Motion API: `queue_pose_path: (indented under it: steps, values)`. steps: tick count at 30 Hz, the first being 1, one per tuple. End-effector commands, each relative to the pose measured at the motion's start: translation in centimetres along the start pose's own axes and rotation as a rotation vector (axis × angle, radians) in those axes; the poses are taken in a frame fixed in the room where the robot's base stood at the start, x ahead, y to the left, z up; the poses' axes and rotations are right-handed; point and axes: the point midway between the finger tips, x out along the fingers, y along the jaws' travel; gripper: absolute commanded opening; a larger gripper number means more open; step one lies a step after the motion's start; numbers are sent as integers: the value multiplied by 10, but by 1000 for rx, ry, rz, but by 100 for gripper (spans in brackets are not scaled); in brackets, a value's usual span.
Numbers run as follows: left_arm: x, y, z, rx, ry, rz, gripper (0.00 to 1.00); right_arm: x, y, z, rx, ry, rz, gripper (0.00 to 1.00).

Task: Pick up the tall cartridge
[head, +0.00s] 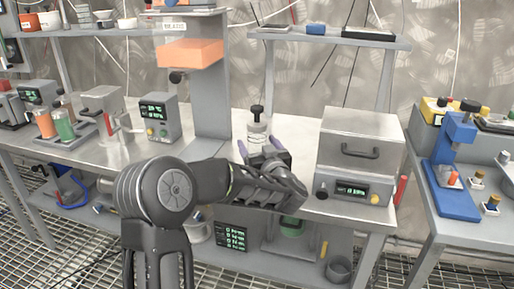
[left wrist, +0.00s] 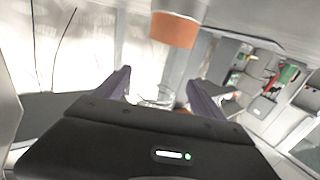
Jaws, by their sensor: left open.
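A clear upright cylinder with a black knobbed top (head: 257,132), which looks like the tall cartridge, stands on the steel bench near its middle. My left gripper (head: 259,149) is open, its purple fingers pointing at the cylinder from the near side and hiding its lower part. In the left wrist view, the two fingers (left wrist: 160,95) are spread, with a clear glassy shape (left wrist: 153,96) seen between and beyond them. I cannot tell whether the fingers reach around it. My right gripper is not in view.
A steel box with a handle (head: 360,150) stands close on the right. An orange hood (head: 190,53) on a grey column (head: 212,90) rises to the left; a display unit (head: 158,117) stands beside it. A shelf (head: 330,40) hangs above the back.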

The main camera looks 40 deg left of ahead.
Motion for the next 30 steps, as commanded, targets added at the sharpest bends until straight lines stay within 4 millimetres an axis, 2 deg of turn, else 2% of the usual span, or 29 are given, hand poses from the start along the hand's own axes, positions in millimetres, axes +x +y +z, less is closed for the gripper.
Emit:
queue_pose_path:
  steps: [5,21,30]
  values:
    - [12,1,0,2,1,2,79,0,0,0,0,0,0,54]
    - [12,0,0,1,1,2,79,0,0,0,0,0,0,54]
    - [12,0,0,1,1,2,56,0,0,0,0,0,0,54]
